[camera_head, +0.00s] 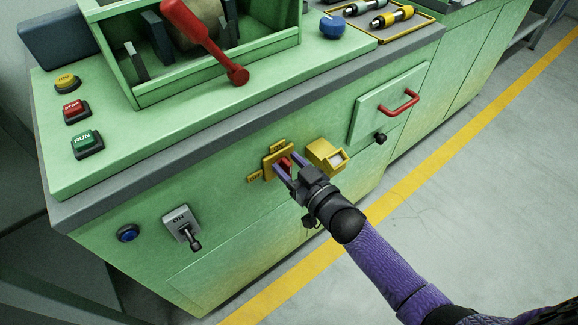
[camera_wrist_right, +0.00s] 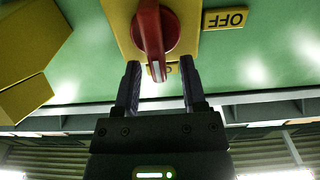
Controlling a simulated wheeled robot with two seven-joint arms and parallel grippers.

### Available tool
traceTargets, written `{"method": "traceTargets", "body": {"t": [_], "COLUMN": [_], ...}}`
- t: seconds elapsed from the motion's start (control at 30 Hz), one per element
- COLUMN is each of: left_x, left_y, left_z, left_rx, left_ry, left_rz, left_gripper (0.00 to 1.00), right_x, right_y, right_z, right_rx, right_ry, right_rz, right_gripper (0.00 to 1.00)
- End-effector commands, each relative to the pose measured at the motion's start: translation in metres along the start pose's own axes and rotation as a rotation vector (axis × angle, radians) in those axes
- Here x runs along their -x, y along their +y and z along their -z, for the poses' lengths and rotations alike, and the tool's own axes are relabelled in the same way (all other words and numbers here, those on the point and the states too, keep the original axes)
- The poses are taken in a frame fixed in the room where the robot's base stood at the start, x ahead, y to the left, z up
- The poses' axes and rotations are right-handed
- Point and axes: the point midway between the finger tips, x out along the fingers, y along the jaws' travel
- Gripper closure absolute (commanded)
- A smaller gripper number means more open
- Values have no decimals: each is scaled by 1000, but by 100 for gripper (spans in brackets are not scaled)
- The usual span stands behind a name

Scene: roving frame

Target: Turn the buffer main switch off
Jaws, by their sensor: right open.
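The main switch is a red rotary knob (camera_head: 285,163) on a yellow plate (camera_head: 270,170) on the green cabinet's front. In the right wrist view the knob (camera_wrist_right: 155,35) shows large, its handle pointing down the picture toward a partly hidden label (camera_wrist_right: 172,68). The OFF label (camera_wrist_right: 225,18) is upside down, right of the knob; it sits left of the plate (camera_head: 255,177) in the head view. My right gripper (camera_head: 286,166) is open. Its fingertips (camera_wrist_right: 160,78) lie on either side of the handle's tip, with visible gaps. My left gripper is not in view.
A yellow box (camera_head: 326,155) sticks out close right of the switch. A grey ON toggle (camera_head: 182,228) and a blue button (camera_head: 127,233) are lower left. A drawer with a red handle (camera_head: 400,103) is at right. Open floor lies in front of the cabinet.

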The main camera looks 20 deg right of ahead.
Motion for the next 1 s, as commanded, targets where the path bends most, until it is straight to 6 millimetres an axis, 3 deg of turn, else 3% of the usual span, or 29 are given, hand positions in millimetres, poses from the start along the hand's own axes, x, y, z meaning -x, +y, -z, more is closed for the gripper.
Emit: {"method": "traceTargets", "body": {"t": [0.2, 0.47, 1.0], "left_x": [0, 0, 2], "left_y": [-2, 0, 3], "left_z": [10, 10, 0], "left_rx": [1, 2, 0], "left_ry": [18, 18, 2], "left_rz": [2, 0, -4], "left_gripper": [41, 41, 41], "right_x": [-1, 0, 0], "right_y": [0, 0, -2], "right_z": [0, 0, -1], "right_rx": [0, 0, 64], "right_ry": [-1, -1, -4], "right_rz": [0, 0, -1], "right_gripper": [46, 99, 100]}}
